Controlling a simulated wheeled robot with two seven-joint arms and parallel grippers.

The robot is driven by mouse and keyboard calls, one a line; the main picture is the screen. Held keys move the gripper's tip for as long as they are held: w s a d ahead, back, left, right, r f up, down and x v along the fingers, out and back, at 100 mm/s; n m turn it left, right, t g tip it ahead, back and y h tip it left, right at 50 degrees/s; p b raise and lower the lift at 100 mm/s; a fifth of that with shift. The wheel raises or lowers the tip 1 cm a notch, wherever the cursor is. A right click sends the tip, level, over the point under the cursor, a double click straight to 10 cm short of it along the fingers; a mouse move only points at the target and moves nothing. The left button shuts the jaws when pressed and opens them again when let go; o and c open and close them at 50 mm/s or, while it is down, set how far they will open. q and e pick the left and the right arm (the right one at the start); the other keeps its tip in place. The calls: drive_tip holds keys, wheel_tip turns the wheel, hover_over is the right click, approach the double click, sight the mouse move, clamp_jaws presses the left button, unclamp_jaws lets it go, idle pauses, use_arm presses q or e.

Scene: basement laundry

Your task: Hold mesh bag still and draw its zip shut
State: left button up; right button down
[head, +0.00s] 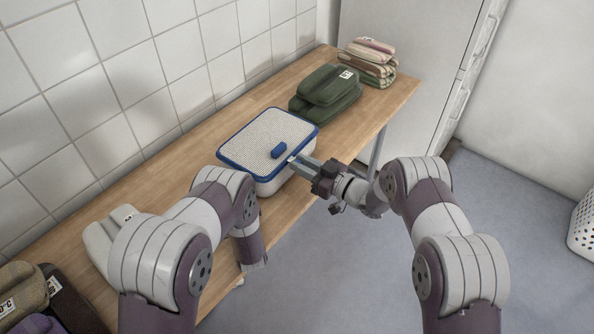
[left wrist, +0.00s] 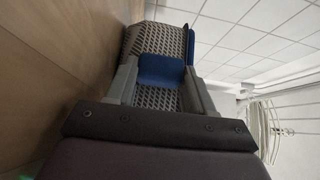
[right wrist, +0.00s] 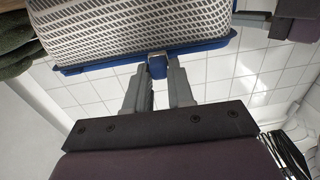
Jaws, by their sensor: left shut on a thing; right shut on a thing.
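The mesh bag (head: 262,128), pale with blue edging, lies on the wooden bench; a blue patch (head: 279,150) shows on its top. In the head view my right gripper (head: 294,161) is at its front right edge. In the right wrist view that gripper (right wrist: 159,72) is shut on a small blue zip pull (right wrist: 157,67) at the blue rim (right wrist: 205,46). In the left wrist view my left gripper (left wrist: 160,75) is shut on a blue tab (left wrist: 161,68) against the mesh. In the head view the left gripper is hidden behind my left arm.
Green folded cloths (head: 325,95) and a striped folded stack (head: 368,62) lie behind the bag. Pale cloth (head: 100,240) and dark folded clothes (head: 25,290) lie at the near left. The tiled wall borders the bench. A white basket (head: 584,228) stands on open floor at right.

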drive_tip(key=w+d, duration=0.6)
drive_tip(key=w, duration=0.4)
drive_tip(key=shift+w+d, duration=0.2)
drive_tip(key=shift+w, duration=0.1)
drive_tip(key=c, duration=1)
unclamp_jaws()
drive_tip(key=shift+c, duration=0.2)
drive_tip(key=v, duration=1.2)
drive_tip(key=shift+s, duration=0.1)
use_arm(q)
drive_tip(key=o, duration=1.2)
